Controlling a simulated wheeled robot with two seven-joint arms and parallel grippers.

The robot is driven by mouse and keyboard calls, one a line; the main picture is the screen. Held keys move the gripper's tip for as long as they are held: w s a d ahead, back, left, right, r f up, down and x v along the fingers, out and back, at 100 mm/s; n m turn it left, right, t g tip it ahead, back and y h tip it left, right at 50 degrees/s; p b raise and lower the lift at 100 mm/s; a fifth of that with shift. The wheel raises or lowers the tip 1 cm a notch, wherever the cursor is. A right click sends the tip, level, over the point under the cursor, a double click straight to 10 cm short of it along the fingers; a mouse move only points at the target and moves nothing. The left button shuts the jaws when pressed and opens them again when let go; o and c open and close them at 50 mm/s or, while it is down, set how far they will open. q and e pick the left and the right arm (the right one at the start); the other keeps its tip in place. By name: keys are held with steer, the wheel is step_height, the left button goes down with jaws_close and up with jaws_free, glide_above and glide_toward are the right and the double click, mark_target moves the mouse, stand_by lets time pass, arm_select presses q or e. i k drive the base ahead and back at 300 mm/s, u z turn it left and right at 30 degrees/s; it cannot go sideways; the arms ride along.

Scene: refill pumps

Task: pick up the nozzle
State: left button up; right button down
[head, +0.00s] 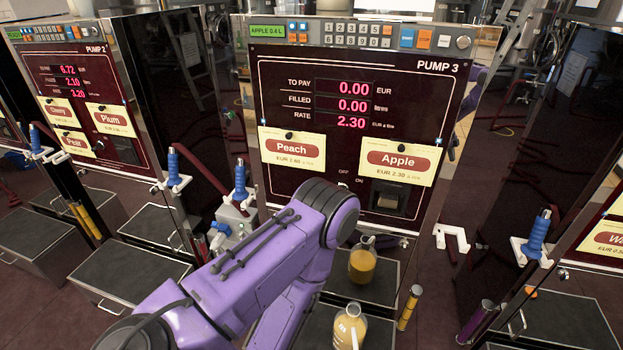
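Several nozzles with blue handles sit upright in white holders. One nozzle (240,184) is at the left side of Pump 3. Another nozzle (174,166) is at the right of Pump 2, and a third nozzle (537,238) is at far right. The white holder (450,237) at Pump 3's right side is empty. A blue and white piece (220,231) shows low at Pump 3's left; I cannot tell what it is. My purple arm crosses the lower middle, bent in front of Pump 3. Neither gripper shows, so I cannot see whether either holds anything.
Pump 3 (360,62) displays APPLE 0.4 L, 0.00 to pay and 0.00 filled. A bottle with orange liquid (362,265) stands below it, and another bottle (349,328) stands nearer. Pump 2 (75,47) is at left. My arm covers part of the area before Pump 3.

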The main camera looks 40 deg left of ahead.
mark_target(240, 193)
steer(key=z, duration=2.35)
steer(key=k, duration=1.75)
steer(key=u, duration=0.55)
